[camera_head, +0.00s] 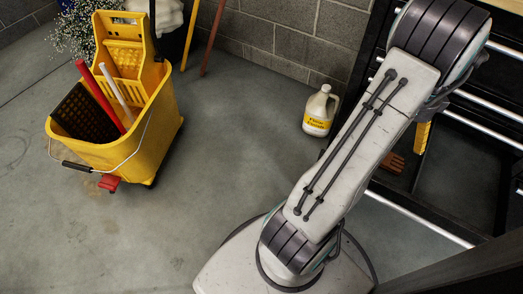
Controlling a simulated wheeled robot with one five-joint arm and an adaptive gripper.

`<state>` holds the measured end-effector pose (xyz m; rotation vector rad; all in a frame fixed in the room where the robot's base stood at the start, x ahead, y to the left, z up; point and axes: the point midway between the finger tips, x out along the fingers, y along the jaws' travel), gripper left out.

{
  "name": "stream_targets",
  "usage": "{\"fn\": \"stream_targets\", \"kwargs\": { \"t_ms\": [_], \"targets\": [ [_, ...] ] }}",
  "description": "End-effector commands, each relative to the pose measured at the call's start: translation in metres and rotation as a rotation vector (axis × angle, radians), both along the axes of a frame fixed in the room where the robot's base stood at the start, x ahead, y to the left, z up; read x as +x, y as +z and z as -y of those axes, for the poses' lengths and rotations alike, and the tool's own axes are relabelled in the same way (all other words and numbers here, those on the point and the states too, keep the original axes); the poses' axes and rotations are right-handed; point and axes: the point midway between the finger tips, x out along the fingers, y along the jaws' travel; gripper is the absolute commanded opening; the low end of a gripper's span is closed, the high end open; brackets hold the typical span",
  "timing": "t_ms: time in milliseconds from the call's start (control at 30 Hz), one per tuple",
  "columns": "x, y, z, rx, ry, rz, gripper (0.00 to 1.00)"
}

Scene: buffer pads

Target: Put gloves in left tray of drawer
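A black tool cabinet (378,50) with silver bar handles stands at the right. Its lower drawer (465,165) appears pulled out, with a dark interior partly hidden behind my arm. No gloves can be clearly identified.
A yellow mop bucket (150,130) with a red and a white handle stands at the left. A floor cleaner jug (320,112) stands near the block wall (290,25). White cloth (165,14) lies at the top left. The floor (225,150) between bucket and arm is clear.

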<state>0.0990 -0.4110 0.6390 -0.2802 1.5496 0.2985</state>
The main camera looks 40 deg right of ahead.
Motion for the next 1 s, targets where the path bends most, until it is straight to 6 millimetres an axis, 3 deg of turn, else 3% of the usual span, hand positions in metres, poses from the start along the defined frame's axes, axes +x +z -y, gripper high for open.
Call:
{"fn": "stream_targets", "kwargs": {
  "t_ms": [167,267,400,500,633,800,1000],
  "targets": [
    [0.061,0.025,-0.032,-0.027,0.294,0.004,1.00],
    [0.106,0.043,-0.069,-0.050,0.560,0.010,1.00],
    [0.157,0.066,-0.137,-0.085,0.970,0.018,1.00],
    [0.179,0.078,-0.188,-0.112,1.262,0.024,1.00],
    [0.191,0.090,-0.255,-0.148,1.638,0.033,1.00],
    [0.183,0.096,-0.329,-0.202,2.092,0.047,1.00],
    [0.161,0.096,-0.382,-0.258,2.493,0.062,1.00]
  ]
}}
